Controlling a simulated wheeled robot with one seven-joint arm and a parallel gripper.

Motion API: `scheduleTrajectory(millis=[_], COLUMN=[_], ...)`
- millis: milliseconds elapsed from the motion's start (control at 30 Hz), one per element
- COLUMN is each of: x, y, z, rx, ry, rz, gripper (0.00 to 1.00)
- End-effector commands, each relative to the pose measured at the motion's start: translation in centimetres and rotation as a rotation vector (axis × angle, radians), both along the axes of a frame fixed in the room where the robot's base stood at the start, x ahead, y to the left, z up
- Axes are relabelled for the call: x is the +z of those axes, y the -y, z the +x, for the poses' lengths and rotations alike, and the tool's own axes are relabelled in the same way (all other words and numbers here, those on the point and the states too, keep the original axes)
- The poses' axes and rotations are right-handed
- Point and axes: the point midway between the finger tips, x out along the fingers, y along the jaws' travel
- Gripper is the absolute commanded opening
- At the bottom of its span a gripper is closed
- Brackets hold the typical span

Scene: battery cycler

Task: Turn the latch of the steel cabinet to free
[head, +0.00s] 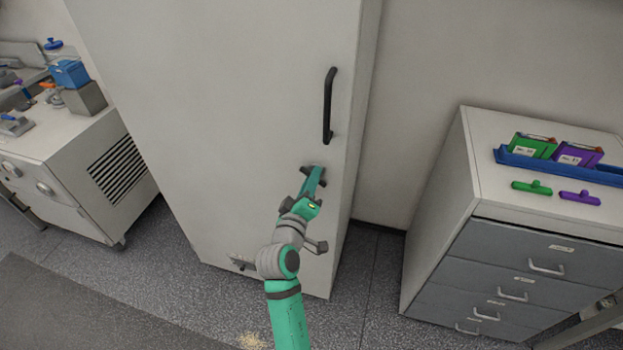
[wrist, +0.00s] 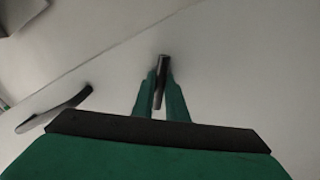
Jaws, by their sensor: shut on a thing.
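The steel cabinet (head: 230,110) stands tall and light grey in the middle of the head view, its door shut. A black vertical handle (head: 328,106) is on the door near its right edge. The dark latch (head: 309,170) is below the handle and mostly hidden by my gripper. My gripper (head: 313,178) reaches up to the door there. In the wrist view my gripper (wrist: 161,92) has its two green fingers closed on the latch (wrist: 162,68), a thin dark bar tilted slightly. The handle (wrist: 55,108) shows to the left in the wrist view.
A drawer unit (head: 500,260) stands to the right, with a blue tray (head: 520,163), green and purple boxes and two small handles on top. A bench unit (head: 110,160) with several tools is at the left. Grey floor (head: 180,270) is open in front.

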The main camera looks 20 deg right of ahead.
Motion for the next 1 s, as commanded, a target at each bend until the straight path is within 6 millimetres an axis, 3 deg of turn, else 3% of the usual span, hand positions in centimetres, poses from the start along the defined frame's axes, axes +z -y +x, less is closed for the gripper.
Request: scheduleTrajectory(millis=[467, 1000], x=[-0.13, -0.09], y=[-0.22, -0.30], z=[0.07, 0.09], rx=[0.004, 0.006], ry=[0.058, 0.324], rz=[0.089, 0.486], gripper=[0.00, 0.00])
